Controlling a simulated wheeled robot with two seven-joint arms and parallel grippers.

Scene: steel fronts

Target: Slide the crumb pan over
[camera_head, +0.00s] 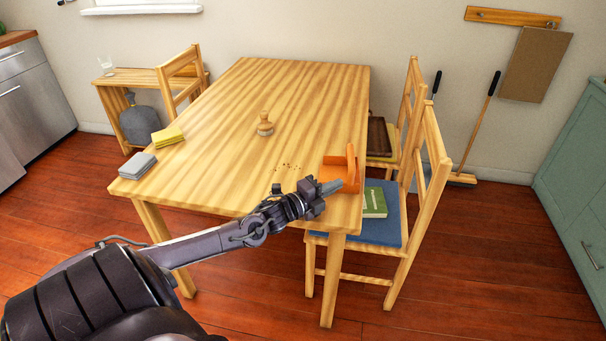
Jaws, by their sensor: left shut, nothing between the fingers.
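The orange crumb pan (347,168) stands on the wooden table (250,90) near its right edge, at the near right corner. My left gripper (335,186) is shut and empty, with its fingertips at the near side of the pan. I cannot tell whether the fingertips touch it. Small brown crumbs (288,166) lie on the table to the left of the pan. My right gripper is out of view.
A small wooden brush or knob-shaped thing (265,124) stands mid-table. A chair with a blue seat (384,228) holding a green book (374,203) stands at the right. The table's far half is clear.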

